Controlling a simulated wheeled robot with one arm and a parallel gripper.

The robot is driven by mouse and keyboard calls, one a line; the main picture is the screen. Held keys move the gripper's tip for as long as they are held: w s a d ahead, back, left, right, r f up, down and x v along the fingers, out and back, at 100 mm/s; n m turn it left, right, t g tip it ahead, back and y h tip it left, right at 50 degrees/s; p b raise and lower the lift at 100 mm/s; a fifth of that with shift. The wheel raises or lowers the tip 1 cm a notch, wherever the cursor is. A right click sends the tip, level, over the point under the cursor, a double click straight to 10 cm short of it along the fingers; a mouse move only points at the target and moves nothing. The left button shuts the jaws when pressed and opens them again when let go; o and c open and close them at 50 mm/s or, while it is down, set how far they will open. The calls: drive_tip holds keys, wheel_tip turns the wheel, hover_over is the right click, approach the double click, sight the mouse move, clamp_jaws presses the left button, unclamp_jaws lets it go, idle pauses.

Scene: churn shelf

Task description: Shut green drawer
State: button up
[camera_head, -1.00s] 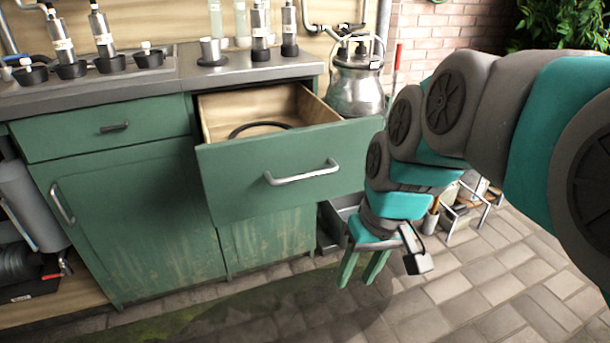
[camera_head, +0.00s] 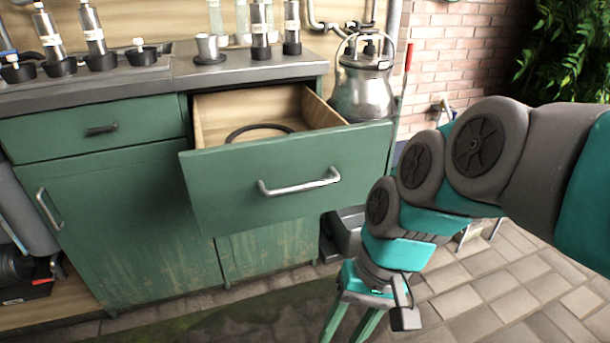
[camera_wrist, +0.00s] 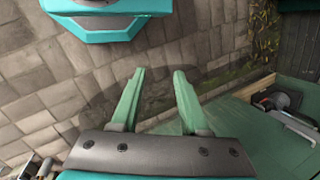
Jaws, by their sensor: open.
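The green drawer (camera_head: 230,190) stands pulled out of the green cabinet, with a silver bar handle (camera_head: 299,183) on its front. A dark ring-shaped thing (camera_head: 258,130) lies inside it. In the wrist view the drawer front (camera_wrist: 225,115) is at the right, beyond the fingers. My gripper (camera_head: 345,328) is low in front of the drawer, to the lower right of the handle, pointing down. Its two green fingers (camera_wrist: 155,98) are spread with nothing between them. The fingertips are cut off by the lower edge of the head view.
A metal worktop (camera_head: 245,70) with bottles and a cup lies above the drawer. A metal milk can (camera_head: 362,85) stands just right of the drawer. A closed drawer (camera_head: 95,130) and a cabinet door (camera_head: 125,220) are at left. Paved floor (camera_head: 480,285) is open at right.

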drive_tip(key=w+a+r+m+y+b, duration=0.1)
drive_tip(key=w+a+r+y+b, duration=0.15)
drive_tip(key=w+a, duration=0.2)
drive_tip(key=m+t+y+b, duration=0.25)
drive_tip(key=m+y, duration=0.25)
drive_tip(key=y, duration=0.4)
approach(310, 186)
drive_tip(key=x, duration=0.4)
drive_tip(key=shift+y, duration=0.25)
drive_tip(key=shift+b+x, duration=0.7)
drive_tip(key=shift+x, duration=3)
drive_tip(key=shift+f, duration=0.15)
drive_tip(key=shift+c, duration=0.4)
clamp_jaws()
